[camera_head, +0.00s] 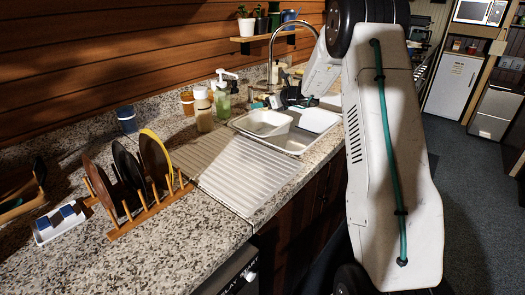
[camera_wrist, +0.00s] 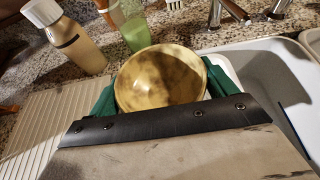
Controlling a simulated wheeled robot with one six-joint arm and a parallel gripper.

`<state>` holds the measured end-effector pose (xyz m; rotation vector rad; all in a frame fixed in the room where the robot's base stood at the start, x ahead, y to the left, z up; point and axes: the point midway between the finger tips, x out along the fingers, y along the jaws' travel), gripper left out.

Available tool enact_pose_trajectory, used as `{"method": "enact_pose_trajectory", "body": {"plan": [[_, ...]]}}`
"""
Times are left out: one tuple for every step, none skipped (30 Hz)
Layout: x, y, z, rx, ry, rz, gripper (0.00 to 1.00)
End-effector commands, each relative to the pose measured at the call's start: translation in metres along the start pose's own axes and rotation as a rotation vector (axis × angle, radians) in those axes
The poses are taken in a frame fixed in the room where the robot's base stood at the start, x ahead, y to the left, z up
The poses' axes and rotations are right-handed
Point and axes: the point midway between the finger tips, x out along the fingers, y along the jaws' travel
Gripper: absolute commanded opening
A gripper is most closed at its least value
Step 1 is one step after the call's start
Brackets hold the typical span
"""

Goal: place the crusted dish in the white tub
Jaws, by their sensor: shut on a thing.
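The crusted dish is a round yellow-brown bowl (camera_wrist: 162,78) with dark blotches, in the middle of the wrist view. My gripper (camera_wrist: 160,90) is shut on it, with a green finger at each side. In the head view my gripper (camera_head: 296,100) is over the far part of the sink, and the bowl cannot be made out there. Two white basins show in the sink area, a left one (camera_head: 262,122) and a right one (camera_head: 318,120); I cannot tell surely which is the white tub. A white rim shows just behind the bowl in the wrist view (camera_wrist: 228,70).
A ribbed drainboard (camera_head: 235,165) lies left of the sink. A plate rack (camera_head: 150,213) with several plates stands farther left.

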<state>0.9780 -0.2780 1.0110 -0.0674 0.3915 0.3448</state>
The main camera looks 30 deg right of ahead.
Motion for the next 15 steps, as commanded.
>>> {"method": "enact_pose_trajectory", "body": {"plan": [[-0.002,-0.011,-0.001,0.000,-0.001,-0.003,0.58],[-0.003,-0.015,-0.001,0.000,-0.001,-0.003,0.58],[-0.003,-0.018,-0.003,0.002,-0.001,-0.002,0.58],[-0.002,-0.020,-0.006,0.003,0.000,-0.002,0.58],[-0.001,-0.021,-0.010,0.003,0.000,-0.002,0.58],[0.002,-0.022,-0.017,0.004,0.001,-0.001,0.58],[0.004,-0.022,-0.023,0.006,0.002,-0.001,0.58],[0.007,-0.021,-0.028,0.005,0.001,-0.001,0.58],[0.010,-0.021,-0.035,0.005,0.001,0.000,0.58],[0.012,-0.021,-0.040,0.004,0.001,0.000,0.58],[0.014,-0.021,-0.044,0.004,0.001,-0.001,0.58],[0.017,-0.020,-0.049,0.003,0.000,-0.001,0.58],[0.018,-0.020,-0.052,0.002,0.000,-0.001,0.58],[0.019,-0.020,-0.055,0.002,0.000,-0.001,0.58],[0.020,-0.020,-0.057,0.002,-0.001,-0.001,0.58]]}}
